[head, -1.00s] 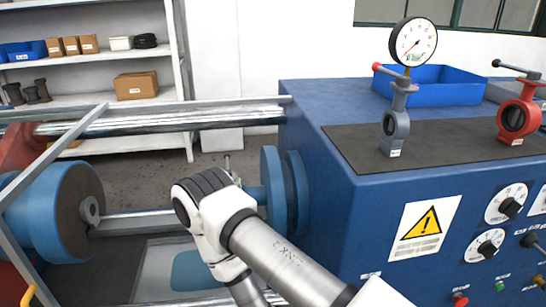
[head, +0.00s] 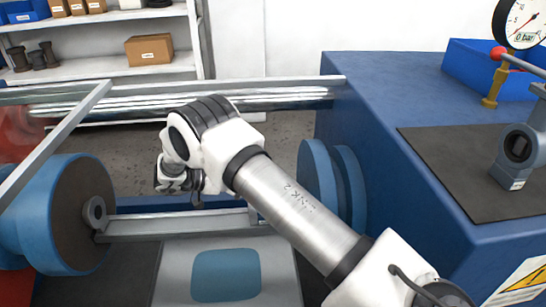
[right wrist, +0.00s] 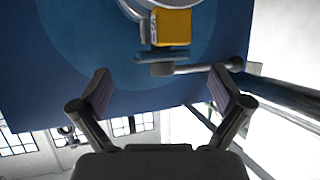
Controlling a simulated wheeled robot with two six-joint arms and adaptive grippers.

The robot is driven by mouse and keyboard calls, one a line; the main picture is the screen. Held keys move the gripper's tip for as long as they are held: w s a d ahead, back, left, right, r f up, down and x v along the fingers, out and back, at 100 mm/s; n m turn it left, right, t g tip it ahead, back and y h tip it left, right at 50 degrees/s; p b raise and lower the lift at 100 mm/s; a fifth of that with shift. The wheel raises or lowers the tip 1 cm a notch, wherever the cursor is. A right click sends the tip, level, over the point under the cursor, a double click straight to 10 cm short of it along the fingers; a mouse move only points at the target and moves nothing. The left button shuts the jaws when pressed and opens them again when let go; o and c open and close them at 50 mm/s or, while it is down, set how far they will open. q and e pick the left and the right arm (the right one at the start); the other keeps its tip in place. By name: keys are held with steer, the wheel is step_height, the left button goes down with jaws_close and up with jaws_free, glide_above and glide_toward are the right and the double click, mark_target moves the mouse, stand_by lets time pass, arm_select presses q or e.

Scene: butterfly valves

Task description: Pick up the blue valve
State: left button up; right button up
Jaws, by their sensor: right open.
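The blue valve (head: 519,152) is grey-blue, with a lever ending in a red knob. It stands upright on the dark mat at the right edge of the head view, partly cut off. My right arm reaches across the middle. Its gripper (head: 176,178) hangs at the left of that view, partly hidden by the wrist and far from the valve. In the right wrist view my right gripper (right wrist: 161,88) is open, with nothing between its fingers. I cannot tell whether the valve shows there. My left gripper is not in view.
The dark mat (head: 450,170) lies on the blue cabinet (head: 385,95). A pressure gauge (head: 521,22) and a blue bin (head: 470,70) are behind the valve. Metal rails (head: 180,225) and blue discs (head: 318,178) lie around my arm. Shelves with boxes (head: 148,48) stand at the back.

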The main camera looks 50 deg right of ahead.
steer(key=p+x, duration=0.1)
steer(key=x, duration=0.5)
steer(key=shift+s+d+p, duration=0.1)
steer(key=shift+p, duration=0.2)
steer(key=shift+d+f, duration=0.1)
steer(key=shift+f, duration=0.15)
steer(key=c, duration=1.5)
steer(key=shift+r, duration=0.1)
steer(key=shift+c, duration=0.2)
steer(key=shift+r, duration=0.1)
